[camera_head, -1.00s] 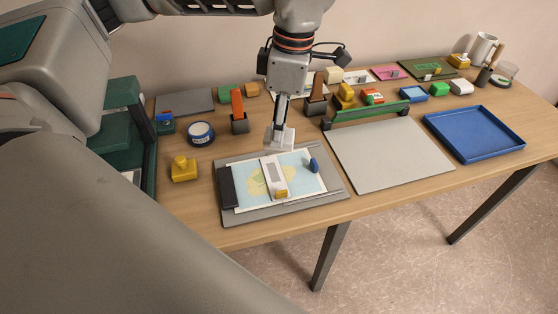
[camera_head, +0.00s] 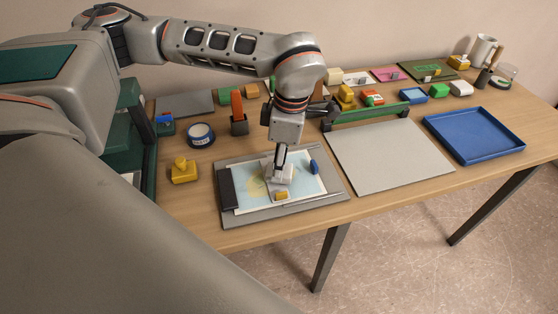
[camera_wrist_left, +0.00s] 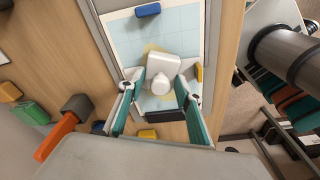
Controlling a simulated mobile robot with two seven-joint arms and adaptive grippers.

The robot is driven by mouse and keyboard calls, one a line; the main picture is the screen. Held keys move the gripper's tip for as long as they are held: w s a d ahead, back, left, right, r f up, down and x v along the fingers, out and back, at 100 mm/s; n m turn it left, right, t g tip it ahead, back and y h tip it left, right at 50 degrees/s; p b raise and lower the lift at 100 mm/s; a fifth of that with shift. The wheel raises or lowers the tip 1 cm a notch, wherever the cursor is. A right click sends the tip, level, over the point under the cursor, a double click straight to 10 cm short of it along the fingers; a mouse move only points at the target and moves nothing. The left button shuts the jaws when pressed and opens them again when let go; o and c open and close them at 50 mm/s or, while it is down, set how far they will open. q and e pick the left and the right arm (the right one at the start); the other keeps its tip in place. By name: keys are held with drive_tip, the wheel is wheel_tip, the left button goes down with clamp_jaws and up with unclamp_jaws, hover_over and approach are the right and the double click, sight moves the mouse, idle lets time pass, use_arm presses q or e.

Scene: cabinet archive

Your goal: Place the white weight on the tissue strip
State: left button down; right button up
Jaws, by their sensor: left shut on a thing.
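My left gripper (camera_head: 281,164) points down over the map sheet and is shut on the white weight (camera_wrist_left: 162,72). Its teal fingertips (camera_wrist_left: 160,90) flank the weight's round knob in the left wrist view. The weight sits at or just above the tissue strip, which it and the gripper largely cover; I cannot tell if they touch. The map sheet (camera_head: 247,200) lies on a grey board (camera_head: 331,184). A small yellow block (camera_head: 282,195) sits at the strip's near end, and also shows in the wrist view (camera_wrist_left: 199,73). My right gripper is not in view.
A blue weight (camera_head: 314,166) stands at the sheet's right edge, and a dark bar (camera_head: 227,188) at its left. A yellow knobbed block (camera_head: 184,171) and a round tin (camera_head: 200,133) stand left. A grey panel (camera_head: 390,160) and a blue tray (camera_head: 476,155) lie right.

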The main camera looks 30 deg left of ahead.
sight(285, 170)
use_arm(q)
drive_tip(key=c, duration=1.4)
unclamp_jaws()
drive_tip(key=shift+f, duration=0.15)
drive_tip(key=r, duration=0.4)
drive_tip(key=d+r, duration=0.1)
drive_tip(key=r, duration=0.7)
drive_tip(key=shift+w+d+r, duration=0.15)
drive_tip(key=shift+w, duration=0.15)
